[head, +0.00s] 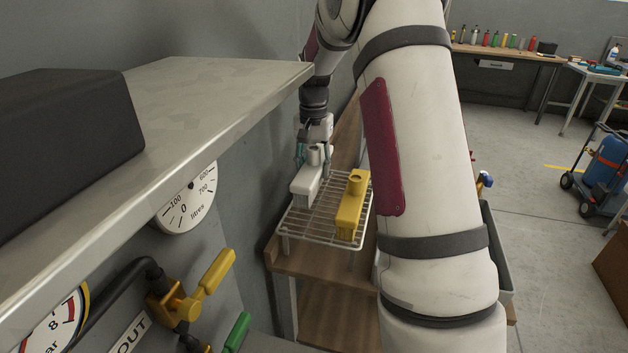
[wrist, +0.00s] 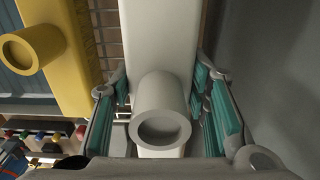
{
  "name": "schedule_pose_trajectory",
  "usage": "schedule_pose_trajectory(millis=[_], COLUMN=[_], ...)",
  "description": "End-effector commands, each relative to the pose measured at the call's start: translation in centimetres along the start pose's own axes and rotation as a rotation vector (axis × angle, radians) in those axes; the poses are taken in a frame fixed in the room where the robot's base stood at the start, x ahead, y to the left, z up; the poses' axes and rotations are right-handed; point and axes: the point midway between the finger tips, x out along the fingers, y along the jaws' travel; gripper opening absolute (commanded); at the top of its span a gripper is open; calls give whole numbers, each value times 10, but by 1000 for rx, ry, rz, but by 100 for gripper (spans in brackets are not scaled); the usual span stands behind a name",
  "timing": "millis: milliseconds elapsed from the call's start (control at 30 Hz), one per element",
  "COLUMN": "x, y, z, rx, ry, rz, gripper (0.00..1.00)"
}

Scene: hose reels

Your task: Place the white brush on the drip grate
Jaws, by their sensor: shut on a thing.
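The white brush (head: 306,185) is a block with a round socket on top. My gripper (head: 313,155) is shut on it. In the wrist view the white brush (wrist: 158,45) lies between the teal finger pads of my gripper (wrist: 160,112). The drip grate (head: 322,226) is a white wire rack on short legs on a wooden surface. The white brush is at the grate's left side; I cannot tell whether it touches the wires. A yellow brush (head: 351,208) sits on the right part of the grate, and it also shows in the wrist view (wrist: 60,50).
A metal shelf (head: 215,90) with a dark box (head: 65,125) juts out at the left. Below it are a dial (head: 187,200) and a yellow valve handle (head: 215,272). The grey wall is close on the left of the grate. A wooden bench (head: 330,300) supports the grate.

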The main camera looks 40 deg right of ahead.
Motion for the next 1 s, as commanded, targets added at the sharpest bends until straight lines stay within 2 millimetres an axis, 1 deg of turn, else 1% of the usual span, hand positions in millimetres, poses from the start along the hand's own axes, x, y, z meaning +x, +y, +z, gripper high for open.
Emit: schedule_pose_trajectory(millis=[100,200,267,567,833,867,900,933,967,1000], x=[19,32,37,40,47,47,47,47,47,47], y=[1,1,0,0,-1,0,0,0,0,0], z=[1,1,1,0,0,0,0,0,0,0], rx=[1,1,0,0,-1,-1,-1,-1,-1,-1], ry=[-3,-2,-2,1,1,0,0,0,0,0], rz=[2,1,1,-1,-1,0,0,0,0,0], gripper=[0,0,0,0,0,44,53,60,62,62])
